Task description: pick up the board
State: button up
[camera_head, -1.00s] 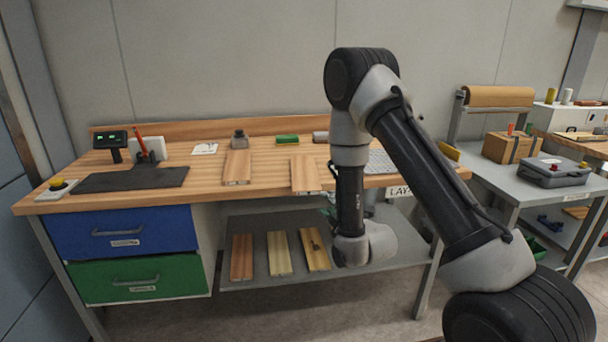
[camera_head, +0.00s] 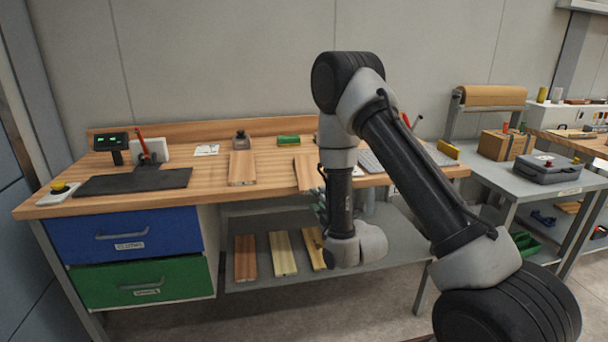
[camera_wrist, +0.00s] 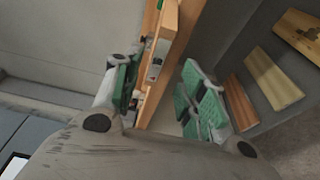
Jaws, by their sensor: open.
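One board (camera_head: 307,172) lies on the wooden bench with its near end at the front edge. A second board (camera_head: 242,168) lies flat to its left. My gripper (camera_head: 321,203) is at the bench's front edge by the first board, mostly hidden behind my arm in the head view. In the wrist view my gripper (camera_wrist: 160,95) has its green-padded fingers spread apart. A wooden board end (camera_wrist: 166,38) shows just beyond the gap between them. I cannot tell whether either finger touches it.
Three boards, including a reddish one (camera_head: 245,258) and a pale one (camera_head: 283,253), lie on the lower shelf (camera_head: 375,255). A dark mat (camera_head: 133,182) and a keyboard (camera_head: 371,161) are on the bench. A grey case (camera_head: 548,168) stands on the right table.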

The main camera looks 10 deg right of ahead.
aim_at(309, 185)
jog(key=x, duration=0.7)
jog(key=shift+w+r, duration=0.25)
jog(key=shift+w, duration=0.15)
grip_shut()
